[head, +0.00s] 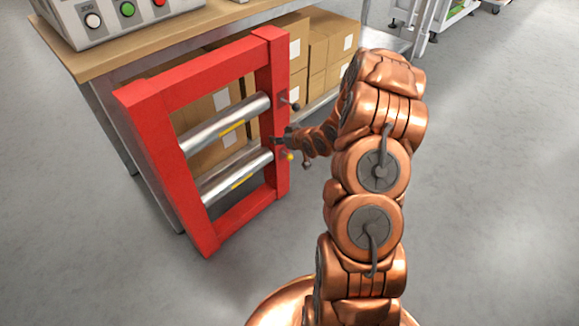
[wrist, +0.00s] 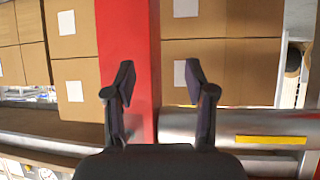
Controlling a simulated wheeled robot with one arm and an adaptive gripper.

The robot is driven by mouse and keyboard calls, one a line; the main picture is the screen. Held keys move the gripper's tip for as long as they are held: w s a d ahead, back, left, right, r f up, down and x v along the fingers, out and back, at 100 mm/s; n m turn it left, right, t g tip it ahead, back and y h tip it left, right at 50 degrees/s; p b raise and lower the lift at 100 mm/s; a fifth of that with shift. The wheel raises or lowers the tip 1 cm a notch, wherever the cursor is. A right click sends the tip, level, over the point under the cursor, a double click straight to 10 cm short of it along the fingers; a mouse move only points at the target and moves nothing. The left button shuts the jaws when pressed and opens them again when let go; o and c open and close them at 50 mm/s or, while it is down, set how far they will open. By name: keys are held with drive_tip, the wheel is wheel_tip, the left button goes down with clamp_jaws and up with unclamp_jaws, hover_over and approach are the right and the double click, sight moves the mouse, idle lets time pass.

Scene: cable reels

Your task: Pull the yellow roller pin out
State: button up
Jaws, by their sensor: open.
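A red frame (head: 274,75) holds two silver rollers, an upper one (head: 215,125) and a lower one (head: 225,180), each with a yellow stripe. A small yellow-tipped pin (head: 290,155) sits at the frame's right post by the lower roller's end. My gripper (head: 281,139) is at that post, just above the yellow tip in the head view. In the wrist view my gripper (wrist: 159,70) is open and empty, with the red post (wrist: 127,30) behind its left finger and a roller (wrist: 210,125) to the right. I cannot make out the yellow pin there.
A dark pin (head: 295,106) sticks out by the upper roller. Cardboard boxes (head: 318,55) stand behind the frame under a wooden bench (head: 150,42). A grey control box (head: 100,25) is on the bench.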

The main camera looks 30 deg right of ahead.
sight(289, 156)
drive_tip(key=s+d+f+t+b, duration=0.1)
drive_tip(key=f+b, duration=0.2)
drive_tip(key=f, duration=0.2)
drive_tip(key=s+d+f+m+t+b, duration=0.1)
drive_tip(key=d+f+t+b, duration=0.1)
drive_tip(key=f, duration=0.3)
drive_tip(key=s+d+f+m+t+b, duration=0.1)
drive_tip(key=d+f+t+b, duration=0.1)
drive_tip(key=f+b, duration=0.2)
wheel_tip(289, 156, down, 2)
drive_tip(key=shift+s+d+b, duration=0.1)
drive_tip(key=shift+d+b, duration=0.05)
drive_tip(key=shift+b, duration=0.15)
drive_tip(key=shift+m+t, duration=0.4)
drive_tip(key=shift+t, duration=0.2)
drive_tip(key=shift+w+d+f+b, duration=0.1)
drive_tip(key=shift+w+f+b, duration=0.1)
drive_tip(key=shift+w+b, duration=1.2)
drive_tip(key=shift+w+d+f+b, duration=0.15)
drive_tip(key=shift+w+b, duration=0.6)
drive_tip(key=shift+w, duration=1.25)
drive_tip(key=shift+a, duration=0.1)
clamp_jaws()
